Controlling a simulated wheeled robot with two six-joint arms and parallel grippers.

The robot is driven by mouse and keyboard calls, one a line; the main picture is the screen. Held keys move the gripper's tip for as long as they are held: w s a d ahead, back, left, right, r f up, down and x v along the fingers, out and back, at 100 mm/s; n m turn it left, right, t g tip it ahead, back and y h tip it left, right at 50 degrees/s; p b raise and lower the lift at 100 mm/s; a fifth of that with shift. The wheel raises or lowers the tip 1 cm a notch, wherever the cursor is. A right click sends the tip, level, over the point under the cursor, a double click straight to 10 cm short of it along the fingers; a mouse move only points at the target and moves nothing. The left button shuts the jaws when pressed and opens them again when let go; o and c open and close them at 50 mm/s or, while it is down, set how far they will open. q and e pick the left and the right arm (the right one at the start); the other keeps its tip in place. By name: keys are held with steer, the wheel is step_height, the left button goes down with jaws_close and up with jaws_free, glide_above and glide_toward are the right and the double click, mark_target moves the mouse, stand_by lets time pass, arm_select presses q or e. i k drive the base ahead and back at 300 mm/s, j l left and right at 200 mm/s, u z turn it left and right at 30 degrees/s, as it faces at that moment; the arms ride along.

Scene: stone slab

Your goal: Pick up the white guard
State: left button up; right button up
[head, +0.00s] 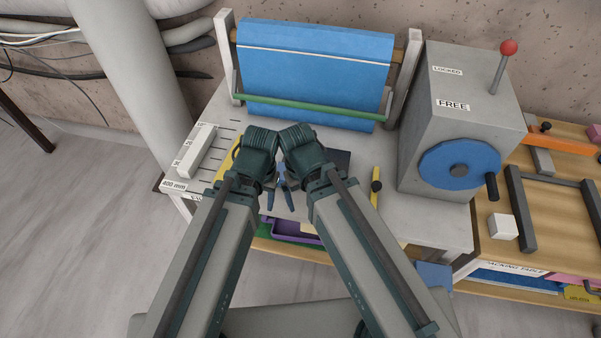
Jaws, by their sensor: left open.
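A long white block (196,150), which looks like the white guard, lies at the left end of the grey slab, beside the printed length marks. Nothing is touching it. My left gripper (280,194) is near the middle of the slab, to the right of the white block and apart from it. Its narrow bluish fingers are spread, with nothing seen between them. My right arm reaches in beside the left, and its wrist is close to the left wrist. The right gripper's fingers cannot be made out.
A blue sheet (315,65) hangs between posts behind, with a green bar (310,112) across it. A grey box (455,120) with a blue wheel (440,166) and a red-knobbed lever (508,48) stands right. A yellow-and-black tool (376,187) lies nearby. A white cube (502,226) sits on the wooden bench.

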mark_target(501, 227)
steer(key=l+u, duration=0.2)
steer(key=l, duration=0.15)
steer(key=k+l+u, duration=0.2)
steer(key=k+j+z, duration=0.15)
steer(key=k+j, duration=0.15)
steer(key=k, duration=0.15)
steer(key=z, duration=1.85)
steer(key=j+u, duration=0.1)
steer(key=u, duration=1.4)
